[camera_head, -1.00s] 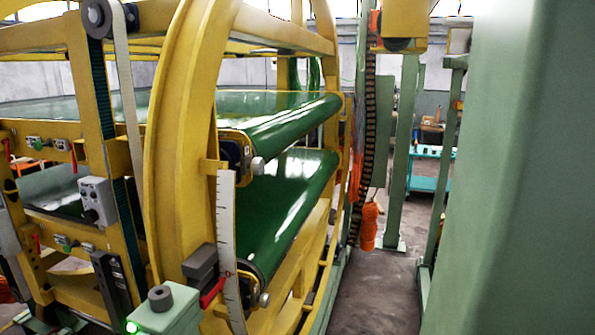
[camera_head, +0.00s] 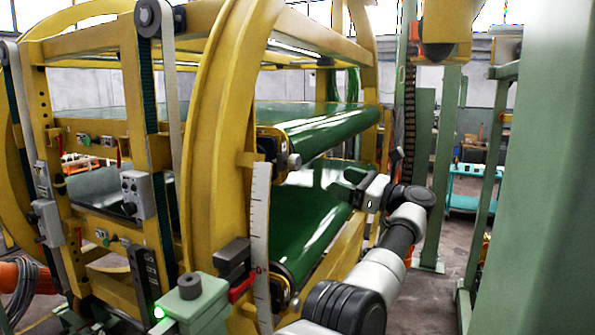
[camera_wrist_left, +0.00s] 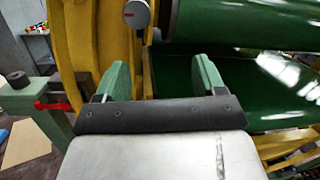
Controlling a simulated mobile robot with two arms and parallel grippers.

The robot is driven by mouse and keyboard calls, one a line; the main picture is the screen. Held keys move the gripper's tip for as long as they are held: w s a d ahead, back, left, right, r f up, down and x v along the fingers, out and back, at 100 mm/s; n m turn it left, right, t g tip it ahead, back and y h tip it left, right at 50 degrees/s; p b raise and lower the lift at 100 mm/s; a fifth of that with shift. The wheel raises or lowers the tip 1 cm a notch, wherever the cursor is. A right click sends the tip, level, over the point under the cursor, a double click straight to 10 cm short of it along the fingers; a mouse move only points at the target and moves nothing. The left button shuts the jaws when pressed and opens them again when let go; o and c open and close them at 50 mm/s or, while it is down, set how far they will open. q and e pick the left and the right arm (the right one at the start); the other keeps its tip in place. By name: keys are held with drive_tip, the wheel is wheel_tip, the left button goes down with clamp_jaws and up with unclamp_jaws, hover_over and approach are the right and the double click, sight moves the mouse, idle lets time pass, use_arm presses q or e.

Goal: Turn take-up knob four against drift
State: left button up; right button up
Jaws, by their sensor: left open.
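A silver take-up knob (camera_head: 294,161) sits at the end of the upper green roller, beside the yellow ring. A second silver knob (camera_head: 294,301) sits lower, at the end of the lower belt. No number is readable on either. My left gripper (camera_head: 346,184) is to the right of the upper knob, in front of the green belts, apart from it. In the left wrist view the jaws (camera_wrist_left: 162,77) are open with nothing between them. There a silver knob (camera_wrist_left: 137,14) shows at the top, beyond the fingers. My right gripper is out of view.
A white ruler (camera_head: 260,240) with a red pointer (camera_head: 242,288) stands below the upper knob. A green post with a grey cap (camera_head: 190,286) is at front left. The yellow ring (camera_head: 215,150) is close by. A green column (camera_head: 545,190) fills the right side.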

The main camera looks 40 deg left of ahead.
sight(298, 163)
use_arm(q)
drive_tip(key=s+a+r+n, duration=0.1)
drive_tip(key=a, duration=0.2)
drive_tip(key=s+a+r+n+g+h+p, duration=0.1)
drive_tip(key=s+a, duration=0.1)
drive_tip(key=a, duration=0.1)
drive_tip(key=s+a+r+n+h, duration=0.1)
drive_tip(key=s+a+r, duration=0.1)
drive_tip(key=a, duration=0.1)
drive_tip(key=shift+s+n+p, duration=0.15)
drive_tip(key=shift+n+p, duration=0.15)
drive_tip(key=shift+p, duration=0.05)
drive_tip(key=shift+s+a+f, duration=0.1)
drive_tip(key=shift+s+a, duration=0.05)
drive_tip(key=shift+a, duration=0.45)
drive_tip(key=c, duration=0.9)
